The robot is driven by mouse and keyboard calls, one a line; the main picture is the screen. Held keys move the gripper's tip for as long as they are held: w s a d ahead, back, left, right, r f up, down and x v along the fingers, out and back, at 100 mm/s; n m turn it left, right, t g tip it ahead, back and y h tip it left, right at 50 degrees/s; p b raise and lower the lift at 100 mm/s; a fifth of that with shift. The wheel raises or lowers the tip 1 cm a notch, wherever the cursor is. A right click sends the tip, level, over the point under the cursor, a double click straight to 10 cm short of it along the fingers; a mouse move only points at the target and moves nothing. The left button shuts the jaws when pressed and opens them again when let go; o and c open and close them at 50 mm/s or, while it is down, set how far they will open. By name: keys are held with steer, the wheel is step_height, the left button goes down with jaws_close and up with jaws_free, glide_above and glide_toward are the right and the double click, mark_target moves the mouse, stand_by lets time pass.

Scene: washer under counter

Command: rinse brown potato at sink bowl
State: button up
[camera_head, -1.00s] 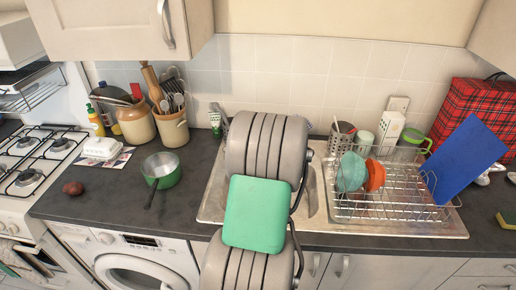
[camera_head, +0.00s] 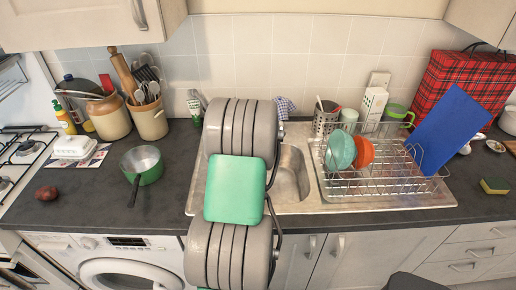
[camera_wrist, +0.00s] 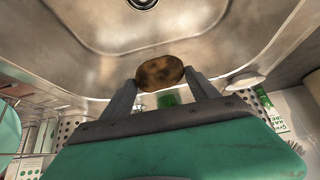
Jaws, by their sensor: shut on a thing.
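The brown potato (camera_wrist: 160,73) is held between the two fingertips of my gripper (camera_wrist: 163,80) in the wrist view. My gripper is shut on it. Behind the potato is the steel of the sink bowl (camera_wrist: 90,60), with a round drain (camera_wrist: 143,3) at the top edge of that view. In the head view the sink bowl (camera_head: 292,180) is partly covered by my arm, and my gripper and the held potato are hidden. No running water is visible.
A reddish-brown potato-like item (camera_head: 46,193) lies on the left counter near the hob. A green pot (camera_head: 143,164) stands left of the sink. A dish rack (camera_head: 390,185) with bowls and a blue board (camera_head: 452,130) is on the right. Open counter lies between pot and sink.

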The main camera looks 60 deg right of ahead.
steer(key=shift+f+b, duration=2.6)
steer(key=shift+f, duration=3.4)
